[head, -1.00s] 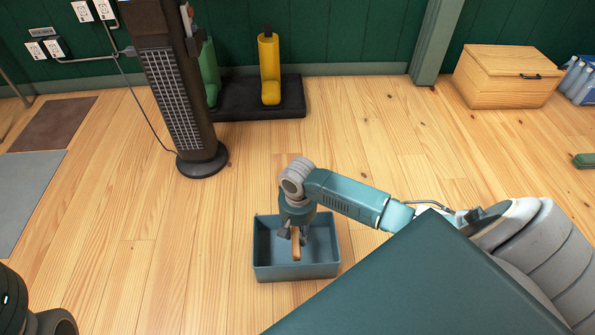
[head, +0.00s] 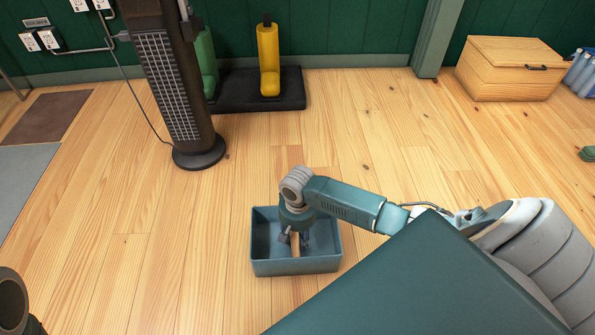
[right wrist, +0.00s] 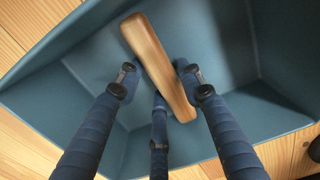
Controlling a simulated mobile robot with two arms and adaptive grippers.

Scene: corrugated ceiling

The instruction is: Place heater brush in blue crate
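The blue crate (head: 296,267) stands on the wooden floor in front of me. Its inside fills most of the right wrist view (right wrist: 55,90). The heater brush shows as a light wooden bar (head: 296,244) inside the crate. In the right wrist view the wooden bar (right wrist: 160,68) lies tilted just beyond my fingertips. My right gripper (head: 294,241) points down into the crate, with its fingers spread on both sides of the bar (right wrist: 157,75). It looks open. The bar's lower end is partly hidden in the head view. My left gripper is not in view.
A dark tower heater (head: 170,85) stands behind the crate to the left. A black base (head: 237,98) with a yellow post (head: 268,60) and a green post is by the wall. A wooden box (head: 505,75) is at the back right. Floor around the crate is clear.

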